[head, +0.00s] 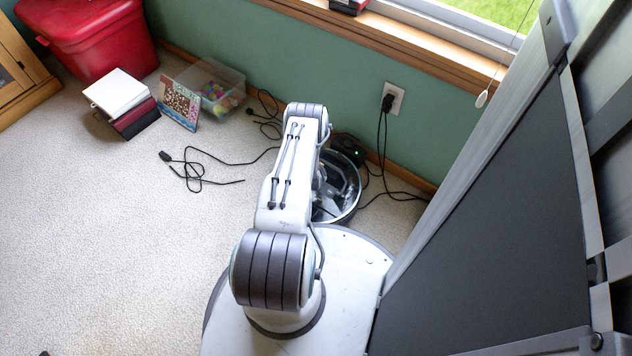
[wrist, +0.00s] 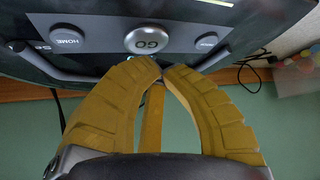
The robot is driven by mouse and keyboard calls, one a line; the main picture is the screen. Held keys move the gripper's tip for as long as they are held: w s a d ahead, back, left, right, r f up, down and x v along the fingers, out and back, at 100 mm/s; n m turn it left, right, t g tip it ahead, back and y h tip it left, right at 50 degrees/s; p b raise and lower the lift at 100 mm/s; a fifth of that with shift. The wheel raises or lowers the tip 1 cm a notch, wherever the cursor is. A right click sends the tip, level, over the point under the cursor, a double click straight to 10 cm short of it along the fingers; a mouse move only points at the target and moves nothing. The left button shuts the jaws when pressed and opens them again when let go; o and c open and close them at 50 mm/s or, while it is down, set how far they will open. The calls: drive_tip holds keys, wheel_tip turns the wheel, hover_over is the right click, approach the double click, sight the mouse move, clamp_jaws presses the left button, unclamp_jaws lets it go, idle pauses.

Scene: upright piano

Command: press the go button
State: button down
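The round silver GO button (wrist: 147,40) shows near the top of the wrist view, on the dark top of the robot vacuum (head: 340,192). Left of it is a HOME button (wrist: 67,35); another button is at the right. My gripper (wrist: 161,67) has yellow ribbed fingers with tips nearly together and nothing between them. The tips appear just below the GO button in the picture; I cannot tell whether they touch the vacuum. In the head view my arm hides the gripper and part of the vacuum.
A black dock (head: 348,152) stands against the green wall behind the vacuum. Cables (head: 205,160) lie on the carpet, and a plug sits in the outlet (head: 393,98). A clear bin (head: 210,85), books (head: 120,100) and a red tub (head: 95,35) stand left. Carpet at left is open.

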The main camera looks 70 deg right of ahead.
drive_tip(key=shift+f+b, duration=0.85)
drive_tip(key=shift+b, duration=0.1)
idle(0.9)
drive_tip(key=shift+r, duration=0.2)
drive_tip(key=shift+r+p, duration=0.65)
idle(0.4)
drive_tip(key=shift+r+p, duration=1.9)
drive_tip(key=shift+r, duration=0.6)
